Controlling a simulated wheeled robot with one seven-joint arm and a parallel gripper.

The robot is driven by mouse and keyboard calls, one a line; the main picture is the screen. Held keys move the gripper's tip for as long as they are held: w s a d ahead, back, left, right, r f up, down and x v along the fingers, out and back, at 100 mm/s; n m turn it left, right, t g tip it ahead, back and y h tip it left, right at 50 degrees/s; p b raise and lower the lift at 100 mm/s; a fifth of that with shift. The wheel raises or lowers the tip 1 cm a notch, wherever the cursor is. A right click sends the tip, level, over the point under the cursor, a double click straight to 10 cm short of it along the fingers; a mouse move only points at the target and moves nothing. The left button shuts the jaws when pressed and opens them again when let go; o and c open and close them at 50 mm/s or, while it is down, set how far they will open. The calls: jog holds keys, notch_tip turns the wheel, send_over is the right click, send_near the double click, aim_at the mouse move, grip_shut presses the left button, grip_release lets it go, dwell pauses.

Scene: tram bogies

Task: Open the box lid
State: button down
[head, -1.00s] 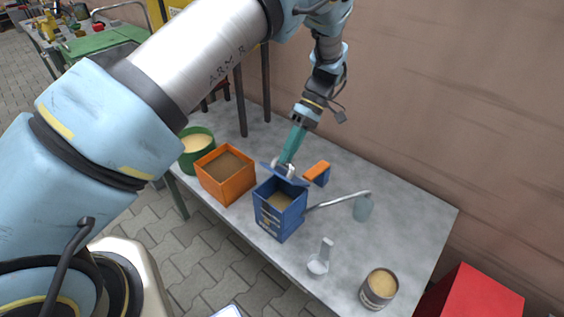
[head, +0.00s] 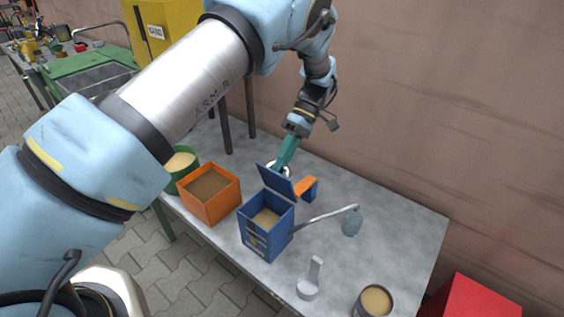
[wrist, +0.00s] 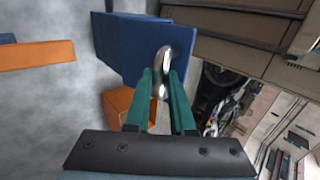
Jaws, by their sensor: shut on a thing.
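The blue box (head: 262,238) stands on the grey table, with sand-coloured stuff inside. Its blue lid (head: 275,183) is hinged at the back and stands raised and steeply tilted, so the box mouth is open. In the wrist view the lid (wrist: 122,42) is in front of my fingers, with a shiny metal handle (wrist: 163,62) on it. My gripper (head: 279,165) is behind the lid, its teal fingers closed on the handle. It also shows in the wrist view (wrist: 160,84). The lid partly hides the fingertips in the head view.
An orange bin (head: 225,208) and a green tub (head: 173,178) stand left of the box. An orange and blue piece (head: 306,189) sits close behind it on the right. A bent metal rod (head: 325,216), a grey scoop (head: 309,286) and a tin (head: 373,301) are to the right.

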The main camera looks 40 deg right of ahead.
jog(key=shift+s+f, duration=0.1)
jog(key=shift+f, duration=0.25)
jog(key=c, duration=0.8)
grip_release()
jog(key=shift+r, duration=0.1)
jog(key=shift+o, duration=0.2)
jog(key=shift+r, duration=0.1)
jog(key=b+v, duration=0.3)
jog(key=v, duration=0.7)
jog(key=shift+d+r, duration=0.25)
jog(key=shift+d, duration=0.05)
